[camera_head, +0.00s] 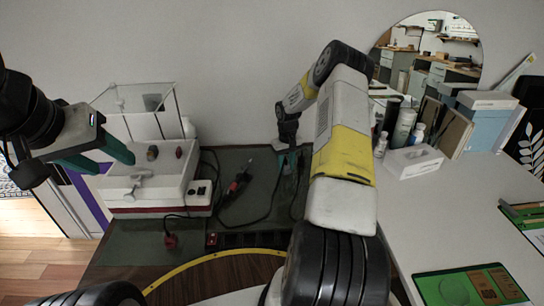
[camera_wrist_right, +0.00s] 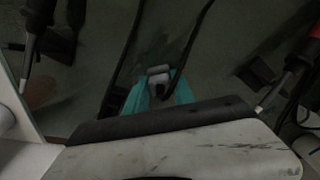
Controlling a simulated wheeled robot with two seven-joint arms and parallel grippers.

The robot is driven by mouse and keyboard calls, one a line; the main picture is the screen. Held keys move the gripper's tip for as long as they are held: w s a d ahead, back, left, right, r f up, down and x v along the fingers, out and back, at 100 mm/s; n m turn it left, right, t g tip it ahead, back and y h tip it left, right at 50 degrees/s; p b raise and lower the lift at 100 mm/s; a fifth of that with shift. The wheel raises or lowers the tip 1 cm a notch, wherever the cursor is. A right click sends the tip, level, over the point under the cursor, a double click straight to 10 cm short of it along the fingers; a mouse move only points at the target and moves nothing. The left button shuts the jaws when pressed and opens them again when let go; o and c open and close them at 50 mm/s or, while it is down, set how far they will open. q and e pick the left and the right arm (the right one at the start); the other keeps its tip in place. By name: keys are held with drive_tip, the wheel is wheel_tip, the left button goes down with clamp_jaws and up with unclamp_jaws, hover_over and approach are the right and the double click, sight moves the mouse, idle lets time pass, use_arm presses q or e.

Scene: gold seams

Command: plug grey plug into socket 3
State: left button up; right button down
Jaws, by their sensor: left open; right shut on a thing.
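My right gripper (camera_wrist_right: 160,88) is shut on a small light-grey piece (camera_wrist_right: 158,74), which looks like the grey plug; a dark cord runs beside it. In the head view the right gripper (camera_head: 286,158) is low over the dark mat, partly hidden by its own arm, and the plug cannot be made out. A dark socket strip (camera_head: 245,240) with a red switch (camera_head: 212,239) lies along the table's front edge; socket numbers are unreadable and my right arm hides its right end. My left gripper (camera_head: 104,160) is open and empty beside the white device.
A white balance-like device (camera_head: 150,190) with a clear case (camera_head: 140,105) stands at the left. A red plug (camera_head: 170,241) lies in front of it. A red-and-black tool (camera_head: 238,183) and cords lie on the mat (camera_head: 262,170). Bottles (camera_head: 403,128) and a tissue box (camera_head: 413,160) stand right.

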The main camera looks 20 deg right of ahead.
sight(286, 164)
drive_tip(key=shift+r, duration=0.55)
wheel_tip(286, 164, up, 2)
drive_tip(key=shift+r, duration=0.15)
drive_tip(key=shift+s+a+r, duration=0.15)
drive_tip(key=shift+s+a, duration=0.3)
drive_tip(key=shift+s, duration=0.1)
drive_tip(key=s+a, duration=0.3)
drive_tip(key=s, duration=0.1)
drive_tip(key=s+a+r, duration=0.1)
drive_tip(key=s+a, duration=0.4)
drive_tip(key=s, duration=0.2)
drive_tip(key=shift+s+a+r, duration=0.15)
drive_tip(key=shift+s+a, duration=0.2)
drive_tip(key=shift+a, duration=0.05)
